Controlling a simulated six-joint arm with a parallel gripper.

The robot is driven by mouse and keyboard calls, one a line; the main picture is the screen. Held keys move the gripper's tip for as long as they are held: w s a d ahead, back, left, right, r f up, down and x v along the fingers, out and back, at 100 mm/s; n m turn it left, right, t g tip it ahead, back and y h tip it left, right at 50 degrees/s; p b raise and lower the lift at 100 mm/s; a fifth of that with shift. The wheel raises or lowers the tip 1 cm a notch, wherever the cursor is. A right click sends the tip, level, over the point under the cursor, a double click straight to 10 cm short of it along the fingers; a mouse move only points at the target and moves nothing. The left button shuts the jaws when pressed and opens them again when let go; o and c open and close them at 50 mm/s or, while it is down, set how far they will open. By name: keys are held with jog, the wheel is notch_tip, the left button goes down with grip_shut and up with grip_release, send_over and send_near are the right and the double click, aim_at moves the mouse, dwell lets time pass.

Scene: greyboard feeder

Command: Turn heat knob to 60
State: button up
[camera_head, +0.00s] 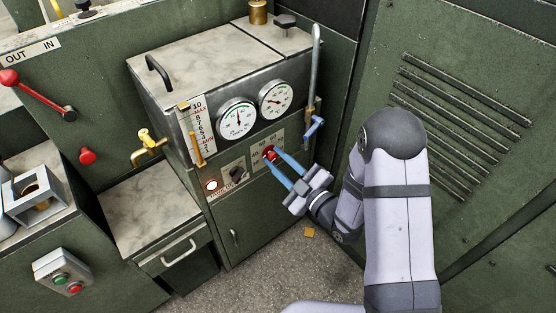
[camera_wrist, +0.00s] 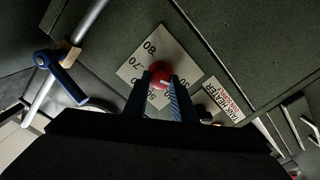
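The red heat knob (camera_head: 269,153) sits on a pale number plate on the front of the grey heater unit. It also shows in the wrist view (camera_wrist: 160,74), with a small pale mark on it. The number plate (camera_wrist: 131,70) shows 80, 70 and 50; other numbers are partly hidden by my fingers. My gripper (camera_head: 274,158) has its two blue fingers on either side of the knob, and they appear to touch it. In the wrist view my gripper (camera_wrist: 160,84) shows the knob filling the gap between the fingertips. I cannot read the knob's exact setting.
A blue-handled valve (camera_head: 314,127) on a vertical pipe stands close to the right. Two gauges (camera_head: 237,118) are above. The floor in front is mostly clear.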

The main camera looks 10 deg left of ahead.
jog(key=shift+m, duration=0.3)
jog(key=m+p, duration=0.1)
jog(key=m, duration=0.5)
jog(key=shift+d, duration=0.1)
jog(key=m+p, duration=0.1)
jog(key=m, duration=0.2)
jog(key=shift+w+r+m, duration=0.1)
jog(key=shift+m, duration=0.3)
jog(key=m+p, duration=0.1)
jog(key=m, duration=0.2)
jog(key=shift+m+p, duration=0.3)
jog(key=shift+p, duration=0.05)
jog(key=m+p, duration=0.2)
jog(key=m, duration=0.4)
jog(key=shift+w+d, duration=0.1)
jog(key=m+p, duration=0.2)
jog(key=m, duration=0.4)
jog(key=shift+f, duration=0.2)
jog(key=shift+m, duration=0.5)
